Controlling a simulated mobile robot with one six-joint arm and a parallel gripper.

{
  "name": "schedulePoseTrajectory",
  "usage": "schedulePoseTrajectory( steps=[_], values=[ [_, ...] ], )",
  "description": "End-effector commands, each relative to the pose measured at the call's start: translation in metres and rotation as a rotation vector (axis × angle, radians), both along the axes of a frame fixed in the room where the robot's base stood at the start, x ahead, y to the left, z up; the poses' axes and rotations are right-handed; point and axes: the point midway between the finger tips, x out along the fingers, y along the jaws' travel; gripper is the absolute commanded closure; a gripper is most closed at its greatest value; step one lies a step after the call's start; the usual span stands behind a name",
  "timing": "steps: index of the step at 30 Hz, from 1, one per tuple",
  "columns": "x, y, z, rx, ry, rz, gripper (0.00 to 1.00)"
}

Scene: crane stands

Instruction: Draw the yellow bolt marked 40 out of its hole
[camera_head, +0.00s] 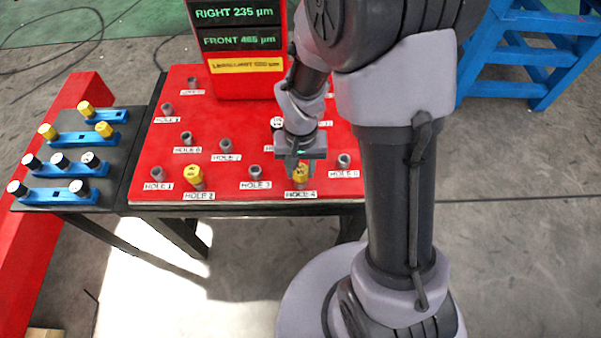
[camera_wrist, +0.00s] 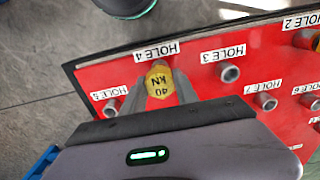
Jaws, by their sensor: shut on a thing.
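The yellow bolt marked 40 KN (camera_wrist: 158,84) stands at HOLE 4, between the two fingers of my gripper (camera_wrist: 152,92) in the wrist view. Its yellow head also shows in the head view (camera_head: 300,175), just under my gripper (camera_head: 296,163). My gripper is shut on this bolt from above. Whether the bolt's shank is still inside the hole is hidden. The HOLE 4 label (camera_wrist: 156,50) lies beside the bolt.
A second yellow bolt (camera_head: 194,176) stands at HOLE 2. Empty collars stand at HOLE 3 (camera_head: 255,172) and HOLE 5 (camera_head: 344,160). A red display box (camera_head: 240,75) stands behind.

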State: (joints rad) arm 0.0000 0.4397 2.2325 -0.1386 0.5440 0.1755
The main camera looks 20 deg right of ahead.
Motion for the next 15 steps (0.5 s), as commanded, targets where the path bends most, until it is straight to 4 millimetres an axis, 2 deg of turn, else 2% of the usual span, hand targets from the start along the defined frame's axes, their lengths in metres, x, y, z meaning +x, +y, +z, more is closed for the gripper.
schedulePoseTrajectory(
  steps=[5, 15],
  values=[
    [0.0, 0.0, 0.003, 0.0, -0.001, 0.0, 1.0],
    [0.001, 0.0, 0.027, -0.001, -0.002, 0.0, 1.0]
  ],
)
